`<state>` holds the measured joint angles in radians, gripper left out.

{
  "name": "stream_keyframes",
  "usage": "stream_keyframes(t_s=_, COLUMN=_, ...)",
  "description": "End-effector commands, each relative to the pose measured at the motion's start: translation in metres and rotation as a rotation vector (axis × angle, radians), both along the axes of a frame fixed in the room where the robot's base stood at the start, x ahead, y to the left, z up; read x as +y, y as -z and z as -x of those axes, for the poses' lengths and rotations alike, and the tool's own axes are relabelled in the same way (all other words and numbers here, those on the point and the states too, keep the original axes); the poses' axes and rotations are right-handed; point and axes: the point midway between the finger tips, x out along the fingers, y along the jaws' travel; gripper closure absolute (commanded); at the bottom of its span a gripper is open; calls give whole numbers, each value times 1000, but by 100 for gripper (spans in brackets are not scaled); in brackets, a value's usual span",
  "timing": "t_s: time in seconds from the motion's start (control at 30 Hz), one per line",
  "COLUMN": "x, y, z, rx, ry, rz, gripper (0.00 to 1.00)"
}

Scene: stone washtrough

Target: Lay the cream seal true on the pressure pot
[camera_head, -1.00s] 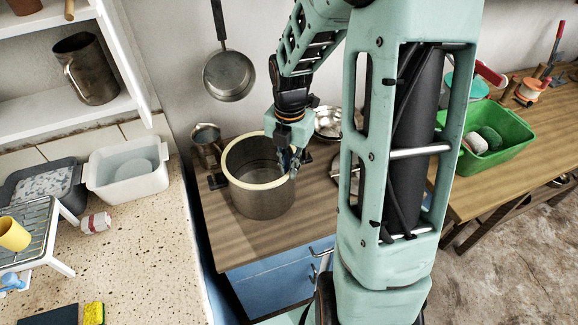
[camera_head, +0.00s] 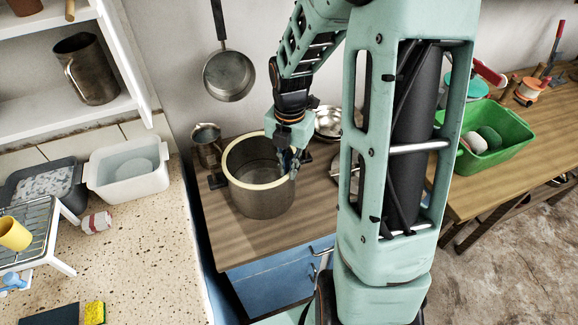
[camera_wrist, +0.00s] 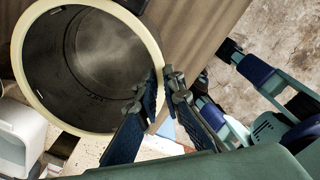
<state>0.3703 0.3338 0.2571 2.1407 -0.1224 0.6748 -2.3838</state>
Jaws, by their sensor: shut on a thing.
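The pressure pot (camera_head: 260,203) is a wide, grey metal pot standing upright and open on the wooden worktop. The cream seal (camera_head: 229,169) is a pale ring running around the pot's rim; it also shows in the wrist view (camera_wrist: 18,62). It looks close to level with the rim, but I cannot tell whether it is seated all round. My gripper (camera_head: 290,171) is at the right side of the rim, shut on the seal. In the wrist view the fingertips (camera_wrist: 167,83) meet at the ring's right edge and hide that short stretch.
A metal jug (camera_head: 206,145) stands close behind the pot at left, and a pan (camera_head: 229,75) hangs on the wall above. Shiny dishes (camera_head: 328,122) lie behind my arm. A green tub (camera_head: 497,138) is on the right bench. Worktop in front of the pot is clear.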

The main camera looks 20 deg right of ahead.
Motion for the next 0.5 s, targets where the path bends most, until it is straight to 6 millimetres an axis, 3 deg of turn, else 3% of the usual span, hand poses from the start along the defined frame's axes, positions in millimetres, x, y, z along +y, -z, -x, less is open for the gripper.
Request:
stream_keyframes(t_s=0.27, x=0, y=0, z=0, rx=0, ry=0, rz=0, gripper=100)
stream_keyframes(t_s=0.3, x=0, y=0, z=0, rx=-1, ry=0, rz=-1, gripper=88)
stream_keyframes(t_s=0.43, x=0, y=0, z=0, rx=-1, ry=0, rz=-1, gripper=74)
stream_keyframes(t_s=0.5, x=0, y=0, z=0, rx=-1, ry=0, rz=-1, gripper=72)
